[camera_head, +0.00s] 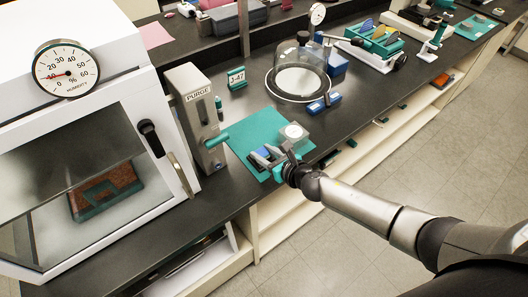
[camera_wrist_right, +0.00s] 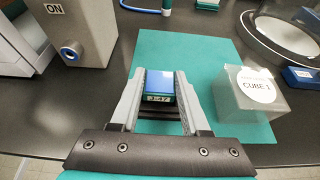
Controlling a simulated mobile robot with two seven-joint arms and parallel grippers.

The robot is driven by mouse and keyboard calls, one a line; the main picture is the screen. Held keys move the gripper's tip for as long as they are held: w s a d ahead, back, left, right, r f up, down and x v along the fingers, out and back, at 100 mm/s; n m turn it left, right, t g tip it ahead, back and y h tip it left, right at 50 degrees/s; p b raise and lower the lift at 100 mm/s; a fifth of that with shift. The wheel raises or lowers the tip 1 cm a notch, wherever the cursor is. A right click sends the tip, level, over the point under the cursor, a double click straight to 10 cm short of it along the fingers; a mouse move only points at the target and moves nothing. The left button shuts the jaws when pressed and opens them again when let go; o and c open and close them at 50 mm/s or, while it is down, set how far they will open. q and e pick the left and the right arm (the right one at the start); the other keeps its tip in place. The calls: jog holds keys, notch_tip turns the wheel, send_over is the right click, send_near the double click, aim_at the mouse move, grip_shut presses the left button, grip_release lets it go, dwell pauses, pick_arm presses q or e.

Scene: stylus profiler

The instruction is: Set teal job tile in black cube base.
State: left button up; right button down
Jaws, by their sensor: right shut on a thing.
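My right gripper (camera_head: 268,158) is low over the teal mat. In the right wrist view its fingers (camera_wrist_right: 159,80) are shut on a small block with a blue top and a dark teal front edge lettered like "J-47", which I take for the teal job tile (camera_wrist_right: 158,98). It also shows as a blue patch in the head view (camera_head: 262,154). A grey, see-through-looking cube marked "CUBE 1" (camera_wrist_right: 248,100) stands right of the gripper, apart from it; it also shows in the head view (camera_head: 294,133). I cannot clearly make out a black cube base. My left gripper is out of view.
The teal mat (camera_head: 250,130) lies at the bench's front edge. A "PURGE" post (camera_head: 195,110) and white humidity cabinet (camera_head: 75,130) stand left. Behind are a "J-47" sign (camera_head: 236,78), a glass dome (camera_head: 299,75) and a blue block (camera_head: 325,103).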

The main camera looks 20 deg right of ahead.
jog(key=shift+f, duration=0.15)
jog(key=shift+f+b, duration=0.3)
jog(key=shift+b, duration=0.1)
jog(key=shift+r, duration=0.1)
jog(key=shift+r+p, duration=0.65)
jog(key=shift+p, duration=0.1)
jog(key=c, duration=0.9)
grip_release()
jog(key=shift+c, duration=0.2)
grip_shut()
